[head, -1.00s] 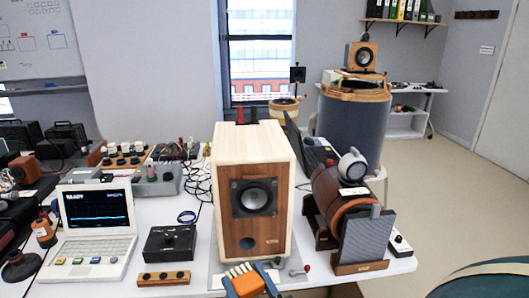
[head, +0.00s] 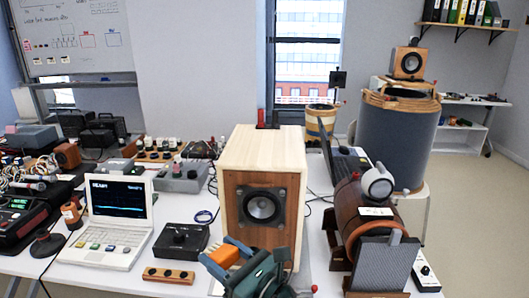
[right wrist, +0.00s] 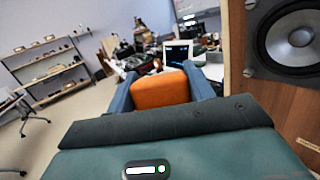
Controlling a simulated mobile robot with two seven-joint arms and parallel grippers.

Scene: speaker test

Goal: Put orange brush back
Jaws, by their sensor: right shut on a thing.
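The orange brush (head: 222,257) is held between the blue fingers of my right gripper (head: 226,258), low in front of the wooden speaker box (head: 235,160). In the right wrist view, the brush (right wrist: 160,90) shows as an orange block with a blue finger on each side. Its bristles are hidden in both current views. My gripper is to the left of the speaker's woofer, in the air near the table's front edge. My left gripper is not seen.
An open laptop (head: 118,205), a black knob box (head: 181,242) and a small wooden block with dark holes (head: 168,275) stand left of the gripper. A brown drum-shaped object on a stand (head: 350,218) is right of the speaker. Cables lie behind the knob box.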

